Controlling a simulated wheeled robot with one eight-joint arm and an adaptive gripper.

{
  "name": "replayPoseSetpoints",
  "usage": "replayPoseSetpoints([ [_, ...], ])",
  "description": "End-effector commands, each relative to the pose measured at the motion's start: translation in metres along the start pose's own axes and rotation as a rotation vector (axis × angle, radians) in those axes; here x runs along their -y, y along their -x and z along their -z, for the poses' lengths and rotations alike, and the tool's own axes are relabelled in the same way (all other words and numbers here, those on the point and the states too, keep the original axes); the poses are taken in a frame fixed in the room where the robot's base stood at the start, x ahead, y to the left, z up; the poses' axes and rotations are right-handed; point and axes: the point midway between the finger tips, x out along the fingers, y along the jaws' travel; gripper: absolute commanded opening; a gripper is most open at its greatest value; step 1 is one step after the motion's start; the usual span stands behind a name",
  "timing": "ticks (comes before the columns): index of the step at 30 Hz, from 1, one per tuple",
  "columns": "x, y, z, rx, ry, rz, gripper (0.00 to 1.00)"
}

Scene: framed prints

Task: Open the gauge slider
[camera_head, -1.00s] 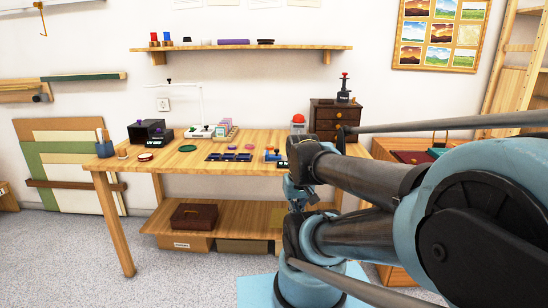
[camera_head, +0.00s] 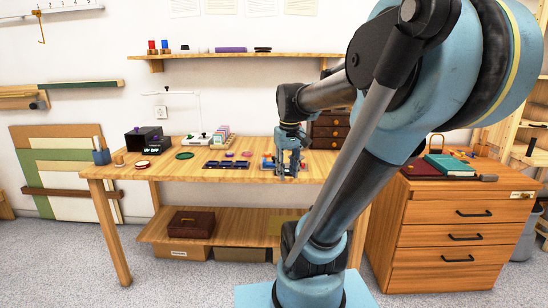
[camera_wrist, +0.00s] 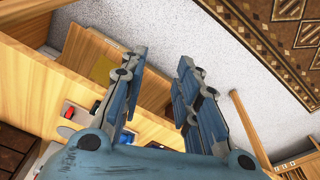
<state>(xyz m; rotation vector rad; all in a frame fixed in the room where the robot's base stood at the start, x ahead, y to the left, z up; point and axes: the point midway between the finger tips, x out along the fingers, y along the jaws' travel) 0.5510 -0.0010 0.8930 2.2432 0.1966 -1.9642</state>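A small blue device with red and pale parts (camera_head: 267,162) sits on the workbench, toward its right end. It may be the gauge with the slider, but it is too small to be sure. In the wrist view a blue and red item (camera_wrist: 80,110) shows at the lower left, partly hidden by my gripper. My gripper (camera_head: 288,172) points down over the bench just right of the device, apparently apart from it. In the wrist view my gripper (camera_wrist: 155,75) has its fingers spread, with nothing between them.
A small brown drawer unit (camera_head: 330,130) stands behind my arm. A wooden cabinet (camera_head: 460,225) stands at right.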

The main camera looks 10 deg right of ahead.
Motion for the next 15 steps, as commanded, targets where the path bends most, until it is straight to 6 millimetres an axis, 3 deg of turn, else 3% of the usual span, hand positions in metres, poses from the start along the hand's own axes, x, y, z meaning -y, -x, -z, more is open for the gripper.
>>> replayPoseSetpoints([
  [6,-0.015,0.032,0.064,0.024,0.070,0.006,0.29],
  [15,-0.036,0.060,0.150,0.058,0.168,0.017,0.29],
])
